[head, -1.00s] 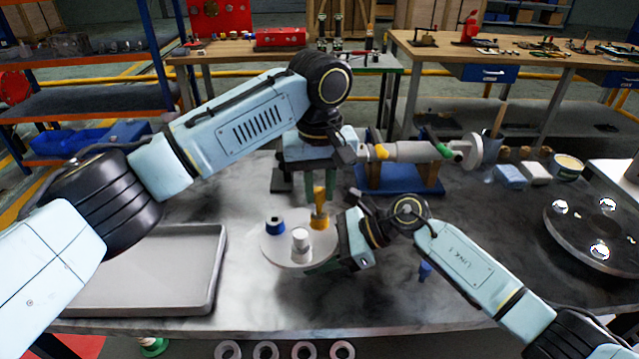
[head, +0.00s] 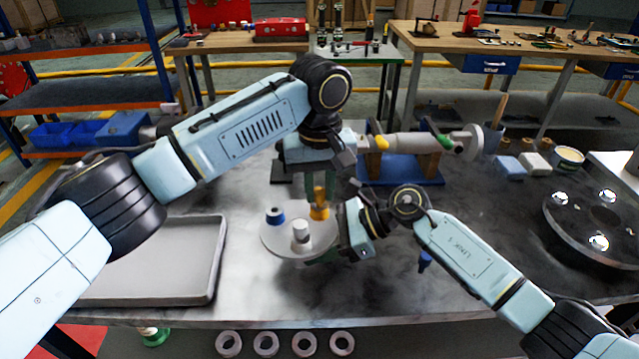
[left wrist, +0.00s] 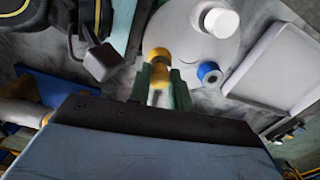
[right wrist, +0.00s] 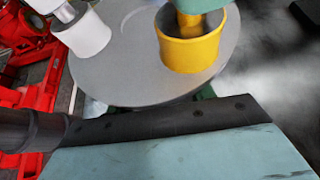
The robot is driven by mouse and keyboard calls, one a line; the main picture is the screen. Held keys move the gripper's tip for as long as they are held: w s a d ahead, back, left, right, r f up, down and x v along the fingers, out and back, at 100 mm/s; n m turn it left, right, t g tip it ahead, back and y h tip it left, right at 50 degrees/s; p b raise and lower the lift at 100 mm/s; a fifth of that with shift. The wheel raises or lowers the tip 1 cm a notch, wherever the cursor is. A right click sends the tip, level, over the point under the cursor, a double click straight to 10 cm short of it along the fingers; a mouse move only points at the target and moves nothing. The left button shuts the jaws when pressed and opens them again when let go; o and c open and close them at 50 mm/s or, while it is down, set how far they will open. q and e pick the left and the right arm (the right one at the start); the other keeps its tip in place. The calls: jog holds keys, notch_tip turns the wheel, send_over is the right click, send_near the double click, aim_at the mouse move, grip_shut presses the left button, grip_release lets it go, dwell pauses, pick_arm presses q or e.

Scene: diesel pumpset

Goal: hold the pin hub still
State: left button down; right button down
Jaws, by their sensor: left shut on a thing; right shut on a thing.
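The pin hub is a round grey disc (head: 272,245) in the middle of the table, with a blue collar (head: 274,215), a white collar (head: 300,236) and a yellow cup-like piece (head: 319,210) on it. My right gripper (head: 328,254) is shut on the disc's near right rim; its fingers are mostly hidden under the disc in the right wrist view (right wrist: 205,92). My left gripper (head: 318,188) points down from above, its green fingers (left wrist: 160,88) shut on a yellow part. In the right wrist view, a yellow stem (right wrist: 190,22) stands inside the yellow cup (right wrist: 190,52).
A grey tray (head: 215,265) lies left of the hub. A blue stand (head: 405,170) with a grey shaft is behind it. A dark round plate (head: 590,232) lies at the right. Several rings (head: 265,344) show below the front table edge.

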aim_at(319, 192)
pick_arm(q)
jog(key=shift+f, duration=0.1)
jog(key=c, duration=1.2)
grip_release()
notch_tip(319, 192, up, 12)
jog(key=shift+r, duration=0.1)
pick_arm(e)
jog(key=shift+c, duration=2.4)
grip_release()
